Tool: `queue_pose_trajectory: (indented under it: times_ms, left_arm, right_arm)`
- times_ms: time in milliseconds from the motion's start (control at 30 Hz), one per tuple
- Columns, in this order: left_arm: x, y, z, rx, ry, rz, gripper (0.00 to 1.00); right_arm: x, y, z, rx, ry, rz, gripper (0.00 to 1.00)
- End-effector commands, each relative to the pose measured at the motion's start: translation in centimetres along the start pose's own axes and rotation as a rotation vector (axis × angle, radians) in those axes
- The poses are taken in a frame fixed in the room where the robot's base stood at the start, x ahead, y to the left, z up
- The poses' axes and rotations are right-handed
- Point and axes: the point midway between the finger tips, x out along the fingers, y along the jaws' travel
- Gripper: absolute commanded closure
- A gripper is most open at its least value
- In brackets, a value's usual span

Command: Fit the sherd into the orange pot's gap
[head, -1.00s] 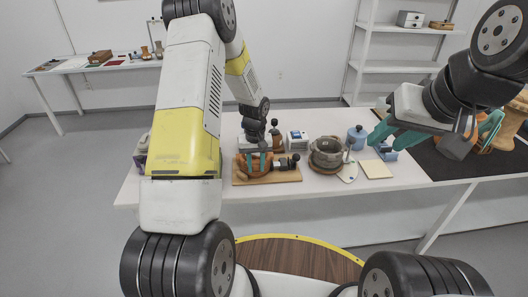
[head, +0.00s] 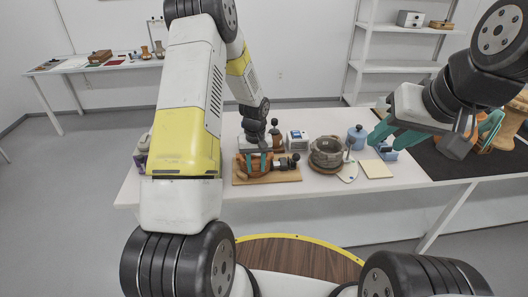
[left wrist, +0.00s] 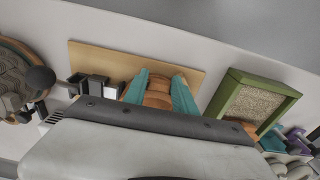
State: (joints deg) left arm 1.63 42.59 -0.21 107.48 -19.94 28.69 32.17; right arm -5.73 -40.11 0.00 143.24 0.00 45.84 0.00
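The orange pot (head: 241,167) sits on a wooden board (head: 290,177) on the white table, mostly covered by my left gripper (head: 255,162). The teal fingers of this gripper stand apart, with orange-brown pottery (left wrist: 158,98) between them in the left wrist view. I cannot tell whether they press on it, or whether this piece is the sherd or part of the pot. The gap is not visible. My right gripper (head: 384,136) hangs above the table's right part, its teal fingers apart with nothing seen between them.
A dark clamp (head: 284,163) stands beside the pot. To the right are a grey-brown pot (head: 326,152), a blue jar (head: 356,137) and a pale square tile (head: 376,169). A green-framed tray (left wrist: 236,92) lies near my left gripper. A black mat (head: 440,168) covers the table's right end.

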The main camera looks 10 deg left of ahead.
Motion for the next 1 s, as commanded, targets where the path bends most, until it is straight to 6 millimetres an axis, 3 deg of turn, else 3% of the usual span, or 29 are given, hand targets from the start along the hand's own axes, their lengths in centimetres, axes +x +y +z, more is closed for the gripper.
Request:
queue_pose_trajectory:
  times_ms: [33, 100, 467, 800, 1000]
  left_arm:
    - [0.1, 0.0, 0.1, 0.000, -0.001, 0.000, 0.56]
    - [0.0, 0.0, 0.0, 0.000, -0.001, 0.000, 0.46]
    - [-0.6, 0.0, -0.1, 0.000, 0.002, 0.000, 0.46]
    - [-6.0, 0.0, -0.1, -0.001, 0.002, 0.000, 0.46]
    - [-7.7, 0.0, 0.0, -0.001, 0.000, 0.000, 0.46]
  right_arm:
    - [0.0, 0.0, 0.0, 0.000, 0.000, 0.000, 0.63]
    - [0.0, 0.0, 0.0, 0.000, 0.000, 0.000, 0.63]
    - [0.0, 0.0, 0.0, 0.000, 0.000, 0.000, 0.63]
    - [0.0, 0.0, 0.0, 0.000, 0.000, 0.000, 0.63]
    - [0.0, 0.0, 0.0, 0.000, 0.000, 0.000, 0.63]
